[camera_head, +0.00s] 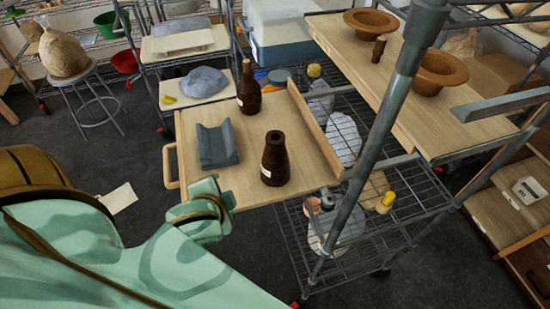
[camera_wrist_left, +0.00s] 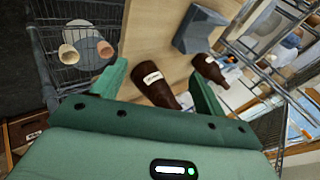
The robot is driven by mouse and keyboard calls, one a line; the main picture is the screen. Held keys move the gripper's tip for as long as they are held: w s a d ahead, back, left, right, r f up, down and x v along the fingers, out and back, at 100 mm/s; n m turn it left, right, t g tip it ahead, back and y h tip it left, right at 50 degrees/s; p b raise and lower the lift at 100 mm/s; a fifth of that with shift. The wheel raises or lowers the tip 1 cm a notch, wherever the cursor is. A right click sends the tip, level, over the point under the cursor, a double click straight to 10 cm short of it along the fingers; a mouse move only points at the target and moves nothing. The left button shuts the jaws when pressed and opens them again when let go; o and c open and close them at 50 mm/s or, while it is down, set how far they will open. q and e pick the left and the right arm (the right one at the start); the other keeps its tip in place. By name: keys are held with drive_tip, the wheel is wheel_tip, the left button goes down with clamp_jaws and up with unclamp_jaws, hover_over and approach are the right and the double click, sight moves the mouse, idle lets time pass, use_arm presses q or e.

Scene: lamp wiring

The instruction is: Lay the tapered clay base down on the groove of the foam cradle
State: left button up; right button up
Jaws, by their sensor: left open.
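Two dark brown, bottle-like clay pieces stand upright on the wooden board. The nearer tapered clay base (camera_head: 275,162) has an open top and a pale label. The farther one (camera_head: 249,88) has a slimmer neck. The grey foam cradle (camera_head: 217,146) lies left of the nearer piece, its groove facing up and empty. My left gripper (camera_head: 210,208) is at the board's near left edge, apart from both pieces. In the left wrist view the nearer piece (camera_wrist_left: 157,86) appears beyond and between the open fingers (camera_wrist_left: 158,70), with the farther piece (camera_wrist_left: 208,69) and cradle (camera_wrist_left: 200,28) behind. My right gripper is not in view.
The board (camera_head: 195,187) has a raised wooden edge (camera_head: 313,128) on its right and a handle (camera_head: 170,166) on its left. A metal post (camera_head: 377,120) rises to the right. A higher shelf (camera_head: 440,125) holds brown bowls (camera_head: 437,70). The board is bare around the pieces.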

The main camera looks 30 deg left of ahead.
use_arm(q)
drive_tip(key=w+a+m+t, duration=0.4)
drive_tip(key=w+m, duration=0.2)
drive_tip(key=m+t+h+p, duration=0.2)
drive_tip(key=m+t+h, duration=0.3)
drive_tip(key=m+h, duration=1.45)
approach(280, 136)
drive_tip(key=w+d+r+m+y, duration=0.1)
drive_tip(key=m+y, duration=0.1)
drive_tip(key=d+r+m+y, duration=0.1)
drive_tip(key=d+m+y, duration=0.1)
drive_tip(key=m+y, duration=0.1)
drive_tip(key=w+d+r+m+y, duration=0.1)
drive_tip(key=m+y, duration=0.1)
drive_tip(key=m, duration=0.1)
drive_tip(key=shift+w+d+r+y, duration=0.15)
drive_tip(key=shift+w+d+y, duration=0.05)
drive_tip(key=shift+w+y, duration=0.1)
drive_tip(key=p+x, duration=0.1)
drive_tip(key=x, duration=0.3)
drive_tip(key=shift+w+p, duration=0.35)
drive_tip(key=shift+w, duration=0.05)
drive_tip(key=shift+w+d, duration=0.2)
drive_tip(key=shift+w, duration=0.1)
drive_tip(key=shift+s, duration=0.1)
drive_tip(key=shift+c, duration=1)
clamp_jaws()
drive_tip(key=shift+a, duration=0.1)
